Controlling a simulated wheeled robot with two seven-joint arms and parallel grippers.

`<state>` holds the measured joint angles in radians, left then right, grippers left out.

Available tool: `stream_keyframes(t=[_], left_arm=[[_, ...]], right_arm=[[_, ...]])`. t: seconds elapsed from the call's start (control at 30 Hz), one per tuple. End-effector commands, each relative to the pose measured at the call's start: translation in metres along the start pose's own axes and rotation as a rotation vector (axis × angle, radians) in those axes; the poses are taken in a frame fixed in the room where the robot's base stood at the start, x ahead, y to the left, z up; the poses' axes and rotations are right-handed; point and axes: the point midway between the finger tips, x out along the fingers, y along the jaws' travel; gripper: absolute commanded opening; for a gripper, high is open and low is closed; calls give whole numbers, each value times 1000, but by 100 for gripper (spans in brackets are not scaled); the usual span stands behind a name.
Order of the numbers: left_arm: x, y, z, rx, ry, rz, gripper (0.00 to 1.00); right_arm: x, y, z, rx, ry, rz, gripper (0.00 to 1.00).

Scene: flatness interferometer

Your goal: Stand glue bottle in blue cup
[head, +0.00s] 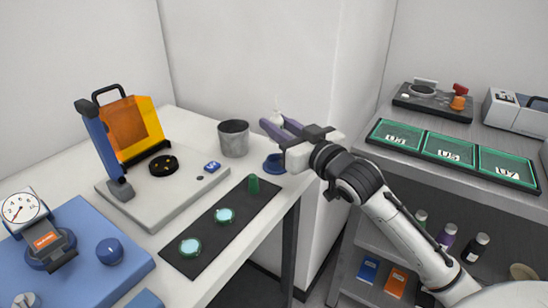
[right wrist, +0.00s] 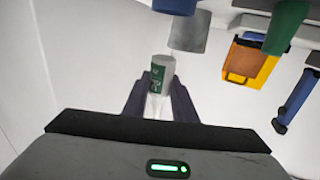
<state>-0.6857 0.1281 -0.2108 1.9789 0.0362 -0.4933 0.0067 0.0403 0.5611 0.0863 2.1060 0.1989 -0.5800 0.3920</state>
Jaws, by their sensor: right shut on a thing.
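My right gripper (head: 281,129) is shut on the glue bottle, whose pale nozzle end (head: 277,116) shows above the fingers in the head view. The right wrist view shows the white glue bottle (right wrist: 161,74) with a green label between the two fingertips (right wrist: 160,100). The blue cup (head: 274,164) stands on the white table near its right end, below the gripper and apart from the bottle. Part of the blue cup (right wrist: 175,5) also shows at the top of the right wrist view. The bottle's lower part is hidden by the fingers in the head view. My left gripper is not in view.
A grey metal cup (head: 233,139) stands left of the blue cup. An instrument with an orange panel (head: 130,130) stands further left. A wall corner rises close behind the gripper.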

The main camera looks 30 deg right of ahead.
Motion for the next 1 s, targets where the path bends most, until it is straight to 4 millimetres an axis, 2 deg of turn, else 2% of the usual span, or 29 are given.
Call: stream_keyframes(t=[0.03, 0.17, 0.47, 0.87, 0.9, 1.0], left_arm=[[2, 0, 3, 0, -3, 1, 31], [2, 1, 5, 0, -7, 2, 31], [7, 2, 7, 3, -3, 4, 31], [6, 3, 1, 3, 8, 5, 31], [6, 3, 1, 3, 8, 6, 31], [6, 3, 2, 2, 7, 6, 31]], right_arm=[[0, 0, 10, 1, -2, 1, 3], [0, 0, 21, 0, 0, 0, 3], [0, -1, 65, -1, 1, 0, 3], [0, -1, 70, -1, 3, -1, 3], [0, -1, 71, -1, 2, -1, 26], [0, -1, 70, -1, 2, -1, 43]])
